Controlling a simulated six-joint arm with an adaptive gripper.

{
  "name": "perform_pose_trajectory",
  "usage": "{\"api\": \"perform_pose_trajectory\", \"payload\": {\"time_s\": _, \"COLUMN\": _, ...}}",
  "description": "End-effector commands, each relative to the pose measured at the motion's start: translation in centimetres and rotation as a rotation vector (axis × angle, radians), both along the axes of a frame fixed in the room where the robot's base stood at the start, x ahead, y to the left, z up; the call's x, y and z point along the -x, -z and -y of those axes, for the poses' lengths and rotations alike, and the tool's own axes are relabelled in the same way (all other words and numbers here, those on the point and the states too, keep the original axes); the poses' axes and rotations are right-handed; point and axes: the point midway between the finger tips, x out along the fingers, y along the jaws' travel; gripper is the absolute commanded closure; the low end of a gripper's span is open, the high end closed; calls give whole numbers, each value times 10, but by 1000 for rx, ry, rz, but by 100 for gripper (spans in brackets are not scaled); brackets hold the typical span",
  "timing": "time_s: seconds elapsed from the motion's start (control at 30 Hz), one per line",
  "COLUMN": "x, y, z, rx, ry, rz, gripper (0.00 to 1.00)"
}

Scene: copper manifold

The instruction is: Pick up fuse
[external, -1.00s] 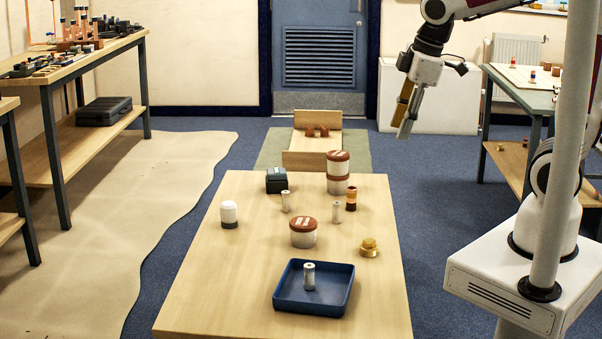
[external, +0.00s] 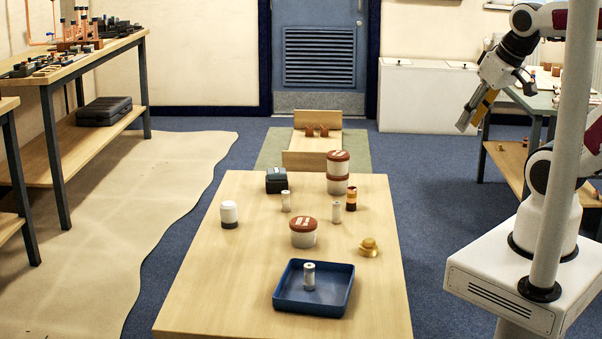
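Small pale cylinders with grey ends, which look like fuses, stand upright. One fuse-like cylinder (external: 309,276) is in the blue tray (external: 338,307) at the front of the wooden table. A second cylinder (external: 286,201) and a third (external: 337,212) stand on the bare table top; I cannot tell which one is the task's fuse. My gripper (external: 472,116) is in the air right of the table and well away from all of them. Its fingers point down and left. Their gap is too unclear to tell whether it is open or shut, and I see no fuse in it.
Brown-lidded jars (external: 303,233) stand mid-table and at its back (external: 338,172). A black box (external: 276,181), a white-topped jar (external: 229,214), an orange-brown cylinder (external: 351,199) and a brass part (external: 369,247) stand around. The table's left front is clear.

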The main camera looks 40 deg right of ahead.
Motion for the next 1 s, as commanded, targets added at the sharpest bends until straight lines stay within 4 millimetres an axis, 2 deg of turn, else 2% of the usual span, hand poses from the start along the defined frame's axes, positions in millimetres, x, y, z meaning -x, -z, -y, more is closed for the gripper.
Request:
{"api": "perform_pose_trajectory", "payload": {"time_s": 0.77, "x": 2, "y": 1, "z": 1, "rx": -5, "ry": 12, "rz": 2, "gripper": 64}}
{"api": "perform_pose_trajectory", "payload": {"time_s": 1.0, "x": -1, "y": 11, "z": -1, "rx": -4, "ry": 2, "rz": -43, "gripper": 64}}
